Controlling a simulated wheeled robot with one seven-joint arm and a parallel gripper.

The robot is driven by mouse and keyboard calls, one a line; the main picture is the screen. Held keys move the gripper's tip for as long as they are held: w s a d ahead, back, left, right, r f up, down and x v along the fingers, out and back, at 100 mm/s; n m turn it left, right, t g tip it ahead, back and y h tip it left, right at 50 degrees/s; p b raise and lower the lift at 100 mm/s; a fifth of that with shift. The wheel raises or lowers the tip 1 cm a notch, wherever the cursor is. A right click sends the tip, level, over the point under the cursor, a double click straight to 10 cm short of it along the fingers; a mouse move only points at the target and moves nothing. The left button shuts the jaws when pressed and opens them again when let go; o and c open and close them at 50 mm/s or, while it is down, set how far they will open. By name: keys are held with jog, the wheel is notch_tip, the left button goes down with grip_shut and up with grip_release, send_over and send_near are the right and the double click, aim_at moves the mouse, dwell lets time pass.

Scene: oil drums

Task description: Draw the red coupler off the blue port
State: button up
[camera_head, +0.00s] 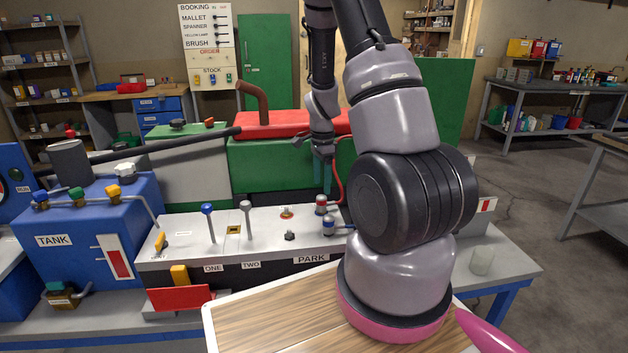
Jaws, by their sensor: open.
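The red coupler (321,201) is small, with a red top and a pale lower part. It stands upright near the back right of the white panel (190,241), and a red hose (339,183) curves up from it. A blue-topped fitting (328,222) stands just in front of it, with a blue line running right. I cannot tell which port the red coupler sits on, as its base is too small to read. My gripper (322,191) points down with teal fingers, open, just above and behind the red coupler. The fingers look apart from it.
Levers with a blue knob (207,209) and a grey knob (246,205) stand to the left on the panel. A dark knob (290,236) and the PARK label (311,258) are near the front. My arm hides the panel's right part.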

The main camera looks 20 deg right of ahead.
aim_at(321, 196)
jog(key=shift+f, duration=3.45)
jog(key=shift+c, duration=0.3)
grip_shut()
